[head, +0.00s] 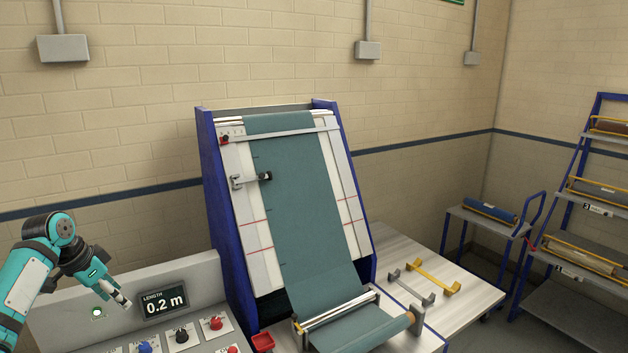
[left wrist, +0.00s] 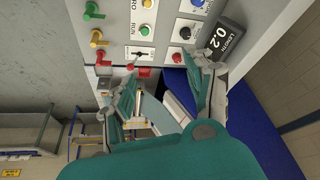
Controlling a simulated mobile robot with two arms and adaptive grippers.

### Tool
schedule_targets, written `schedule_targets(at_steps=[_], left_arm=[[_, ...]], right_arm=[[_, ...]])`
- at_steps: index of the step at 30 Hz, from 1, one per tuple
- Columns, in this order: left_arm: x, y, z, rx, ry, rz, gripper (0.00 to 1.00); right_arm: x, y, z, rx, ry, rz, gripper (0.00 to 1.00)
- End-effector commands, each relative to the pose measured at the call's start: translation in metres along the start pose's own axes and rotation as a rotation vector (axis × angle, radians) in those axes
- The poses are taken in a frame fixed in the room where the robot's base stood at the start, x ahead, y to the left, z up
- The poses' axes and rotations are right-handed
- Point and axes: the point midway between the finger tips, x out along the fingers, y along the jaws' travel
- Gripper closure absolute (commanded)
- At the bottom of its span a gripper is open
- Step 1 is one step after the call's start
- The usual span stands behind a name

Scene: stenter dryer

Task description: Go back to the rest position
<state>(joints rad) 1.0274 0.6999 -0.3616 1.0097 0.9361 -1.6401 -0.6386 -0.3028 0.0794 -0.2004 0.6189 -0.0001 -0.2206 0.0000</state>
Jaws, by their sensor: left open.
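My left arm, teal and black, comes in at the left of the head view. Whether a fingertip touches the panel cannot be told. My right gripper is not in view.
The panel's display (head: 164,301) reads 0.2 m. Right of it stands the blue-sided machine (head: 227,220) with teal cloth (head: 290,190) running down to a roller. A yellow handle (head: 433,275) lies on the pale table (head: 400,250). Racks with rolls stand at right.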

Motion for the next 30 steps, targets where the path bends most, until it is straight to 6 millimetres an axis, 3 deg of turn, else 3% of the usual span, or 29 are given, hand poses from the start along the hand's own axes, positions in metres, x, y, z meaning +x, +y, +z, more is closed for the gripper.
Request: schedule_targets(at_steps=[8,14,17,20,24,27,30], left_arm=[[0.044,0.034,0.009,0.033,-0.055,-0.006,0.45],[0.091,0.078,0.025,0.066,-0.103,-0.012,0.45],[0.118,0.11,0.038,0.082,-0.124,-0.014,0.45],[0.148,0.155,0.059,0.095,-0.142,-0.015,0.45],[0.182,0.24,0.103,0.078,-0.143,-0.017,0.45],[0.188,0.296,0.138,0.026,-0.128,-0.024,0.45],[0.18,0.336,0.167,-0.041,-0.109,-0.037,0.45]], right_arm=[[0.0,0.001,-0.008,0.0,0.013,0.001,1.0],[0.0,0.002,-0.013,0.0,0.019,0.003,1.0],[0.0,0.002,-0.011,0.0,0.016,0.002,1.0],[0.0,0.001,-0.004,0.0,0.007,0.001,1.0],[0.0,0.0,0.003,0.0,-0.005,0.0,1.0],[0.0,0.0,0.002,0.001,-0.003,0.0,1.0],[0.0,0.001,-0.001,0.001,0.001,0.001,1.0]])
